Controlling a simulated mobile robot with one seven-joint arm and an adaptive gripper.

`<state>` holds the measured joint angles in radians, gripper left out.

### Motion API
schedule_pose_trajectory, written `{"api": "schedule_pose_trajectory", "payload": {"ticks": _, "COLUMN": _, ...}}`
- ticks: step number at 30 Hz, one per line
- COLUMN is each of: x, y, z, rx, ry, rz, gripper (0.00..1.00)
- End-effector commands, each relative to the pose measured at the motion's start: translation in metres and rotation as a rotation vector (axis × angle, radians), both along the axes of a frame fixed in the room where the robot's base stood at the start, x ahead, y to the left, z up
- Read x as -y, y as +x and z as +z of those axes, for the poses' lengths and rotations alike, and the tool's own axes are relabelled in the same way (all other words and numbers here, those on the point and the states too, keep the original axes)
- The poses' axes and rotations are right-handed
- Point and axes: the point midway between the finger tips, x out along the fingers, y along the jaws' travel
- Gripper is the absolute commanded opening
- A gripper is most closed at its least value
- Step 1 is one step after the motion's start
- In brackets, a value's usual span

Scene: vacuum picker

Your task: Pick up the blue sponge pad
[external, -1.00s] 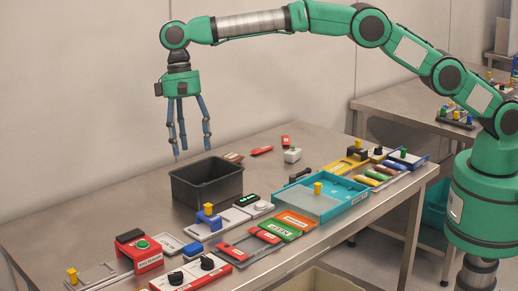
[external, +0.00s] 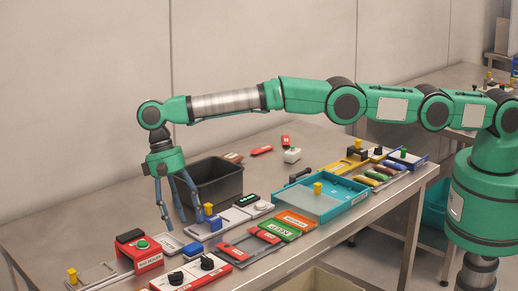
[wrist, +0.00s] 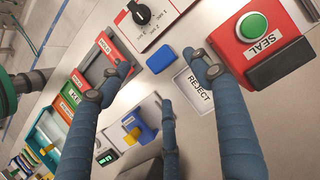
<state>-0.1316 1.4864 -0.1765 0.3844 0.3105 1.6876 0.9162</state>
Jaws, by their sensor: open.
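The blue sponge pad (wrist: 160,59) lies flat on the table beside the white REJECT plate (wrist: 195,90) in the wrist view. In the external view the pad (external: 192,248) is a small blue block near the table's front edge. My gripper (external: 182,222) is open and empty, its three blue fingers spread and pointing down, above and slightly behind the pad. In the wrist view the pad shows between the fingertips of my gripper (wrist: 158,75), toward their far side, and no finger touches it.
A blue block with a yellow knob (external: 207,219) stands close to the fingers. A red SEAL button box (external: 141,254) is left of the pad, a black-knobbed panel (external: 200,270) in front. A dark grey bin (external: 222,186) stands behind. The table's back left is clear.

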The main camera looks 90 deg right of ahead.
Motion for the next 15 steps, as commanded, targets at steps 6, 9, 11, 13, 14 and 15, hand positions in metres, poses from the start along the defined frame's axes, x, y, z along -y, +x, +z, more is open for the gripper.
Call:
{"api": "schedule_pose_trajectory", "payload": {"ticks": 6, "x": -0.0001, "y": -0.0001, "z": 0.0, "rx": 0.0, "ry": 0.0, "rz": 0.0, "gripper": 0.64}}
{"api": "schedule_pose_trajectory", "payload": {"ticks": 9, "x": 0.0, "y": -0.0001, "z": -0.0002, "rx": 0.0, "ry": 0.0, "rz": 0.0, "gripper": 0.64}}
{"api": "schedule_pose_trajectory", "payload": {"ticks": 11, "x": -0.0003, "y": -0.0005, "z": -0.0011, "rx": -0.001, "ry": 0.0, "rz": 0.0, "gripper": 0.64}}
{"api": "schedule_pose_trajectory", "payload": {"ticks": 13, "x": -0.0009, "y": -0.0012, "z": -0.0032, "rx": -0.002, "ry": 0.001, "rz": 0.0, "gripper": 0.64}}
{"api": "schedule_pose_trajectory", "payload": {"ticks": 14, "x": -0.0012, "y": -0.0015, "z": -0.0045, "rx": -0.003, "ry": 0.0, "rz": 0.001, "gripper": 0.64}}
{"api": "schedule_pose_trajectory", "payload": {"ticks": 15, "x": -0.0019, "y": -0.0019, "z": -0.0062, "rx": -0.002, "ry": 0.001, "rz": 0.0, "gripper": 0.64}}
